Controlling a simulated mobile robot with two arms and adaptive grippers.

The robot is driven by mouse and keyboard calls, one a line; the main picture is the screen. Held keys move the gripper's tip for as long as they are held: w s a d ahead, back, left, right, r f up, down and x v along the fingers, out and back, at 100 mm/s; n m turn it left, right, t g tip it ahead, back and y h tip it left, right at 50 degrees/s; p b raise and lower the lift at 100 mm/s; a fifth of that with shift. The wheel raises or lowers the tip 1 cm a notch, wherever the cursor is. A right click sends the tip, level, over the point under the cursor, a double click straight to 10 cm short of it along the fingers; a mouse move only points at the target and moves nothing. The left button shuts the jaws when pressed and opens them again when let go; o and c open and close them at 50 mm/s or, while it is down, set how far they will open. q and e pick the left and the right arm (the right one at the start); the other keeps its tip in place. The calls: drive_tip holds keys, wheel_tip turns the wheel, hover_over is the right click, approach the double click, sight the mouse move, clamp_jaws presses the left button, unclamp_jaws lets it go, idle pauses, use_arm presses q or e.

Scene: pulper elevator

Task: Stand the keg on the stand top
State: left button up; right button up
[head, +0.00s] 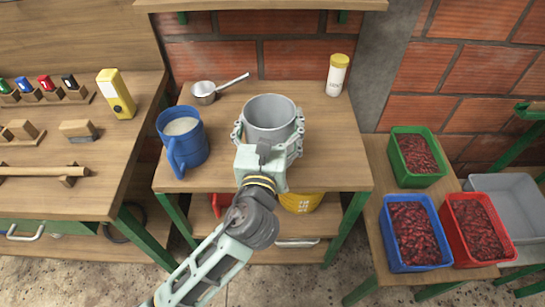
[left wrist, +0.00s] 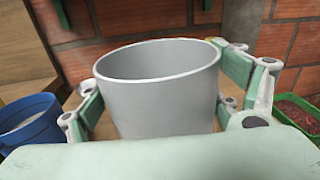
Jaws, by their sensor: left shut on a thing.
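The keg, a grey open-topped cylinder (head: 270,113), is upright over the middle of a wooden stand top (head: 335,165) with green legs. My left gripper (head: 269,128) is shut around the keg, one finger on each side. In the left wrist view the keg (left wrist: 160,95) fills the space between the fingers, and its inside looks empty. The keg's base is hidden behind my gripper, so I cannot tell whether it touches the stand top or hangs just above it. My right gripper is out of view.
A blue jug (head: 183,140) with pale contents stands close left of the keg. A metal scoop (head: 205,92) and a yellow-lidded jar (head: 338,75) are behind. Right, green (head: 418,182), blue (head: 388,232) and red (head: 455,225) crates hold red contents. A workbench (head: 60,205) is left.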

sight(270, 124)
use_arm(q)
drive_tip(key=w+d+r+m+h+b, duration=0.25)
drive_tip(key=d+r, duration=0.25)
drive_tip(key=d, duration=0.6)
drive_tip(key=shift+h, duration=0.45)
drive_tip(key=w+a+f, duration=0.1)
drive_tip(key=a+f, duration=0.1)
drive_tip(key=a, duration=0.1)
drive_tip(key=w+a+f, duration=0.2)
drive_tip(key=a, duration=0.1)
drive_tip(key=w+a+f, duration=0.2)
drive_tip(key=a+f, duration=0.1)
drive_tip(key=a, duration=0.1)
drive_tip(key=shift+w+p, duration=0.2)
drive_tip(key=shift+p, duration=0.1)
drive_tip(key=shift+f+b, duration=0.4)
drive_tip(key=shift+f, duration=1.6)
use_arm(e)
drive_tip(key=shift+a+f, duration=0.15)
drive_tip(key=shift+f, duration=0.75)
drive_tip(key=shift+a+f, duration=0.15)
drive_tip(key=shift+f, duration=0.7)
use_arm(q)
drive_tip(key=o, duration=1.8)
drive_tip(key=shift+f, duration=0.15)
